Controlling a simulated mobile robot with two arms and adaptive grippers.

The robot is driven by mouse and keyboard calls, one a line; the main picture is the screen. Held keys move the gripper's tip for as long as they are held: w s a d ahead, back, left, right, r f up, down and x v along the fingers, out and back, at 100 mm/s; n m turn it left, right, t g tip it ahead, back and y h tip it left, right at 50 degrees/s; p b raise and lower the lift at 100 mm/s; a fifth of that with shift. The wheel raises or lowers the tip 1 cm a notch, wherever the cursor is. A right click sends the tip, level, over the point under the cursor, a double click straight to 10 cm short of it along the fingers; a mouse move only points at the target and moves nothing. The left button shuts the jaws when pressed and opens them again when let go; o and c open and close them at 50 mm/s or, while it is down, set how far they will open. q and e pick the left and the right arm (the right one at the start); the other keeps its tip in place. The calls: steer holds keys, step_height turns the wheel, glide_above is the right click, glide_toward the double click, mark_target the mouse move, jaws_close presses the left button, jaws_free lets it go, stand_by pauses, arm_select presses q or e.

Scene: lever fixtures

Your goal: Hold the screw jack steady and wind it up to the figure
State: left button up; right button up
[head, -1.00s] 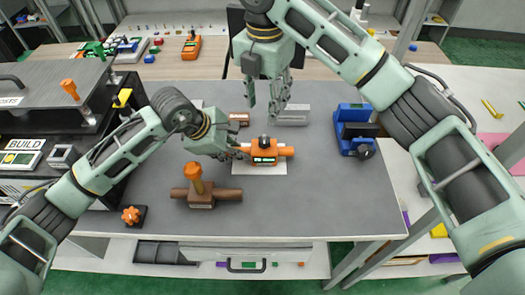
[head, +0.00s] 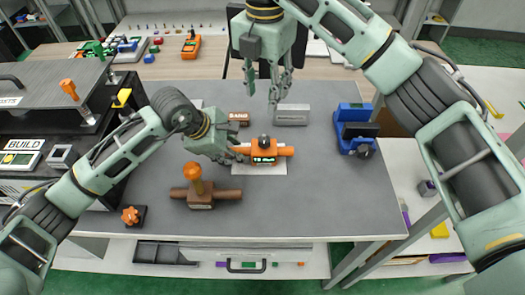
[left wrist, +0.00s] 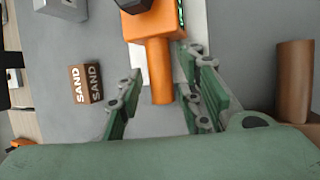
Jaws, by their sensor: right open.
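The orange screw jack (head: 264,154) stands on a white plate (head: 260,169) in the middle of the grey table. It has a dark knob (head: 265,140) on top, a small lit green display whose figure I cannot read, and an orange bar out each side. My left gripper (head: 234,153) is at its left bar. In the left wrist view, the open fingers of my left gripper (left wrist: 160,75) lie on either side of the orange bar (left wrist: 158,70), with a gap visible on the left. My right gripper (head: 264,97) is open and empty, above and behind the jack.
A brown fixture with an orange-topped post (head: 200,196) stands front left of the jack. A small brown SAND block (head: 239,118) and a grey block (head: 292,115) lie behind it. A blue fixture (head: 354,130) stands to the right. The front right of the table is clear.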

arm_select(q)
steer(key=shift+o, duration=0.3)
steer(key=shift+s, duration=0.1)
steer(key=v, duration=1.2)
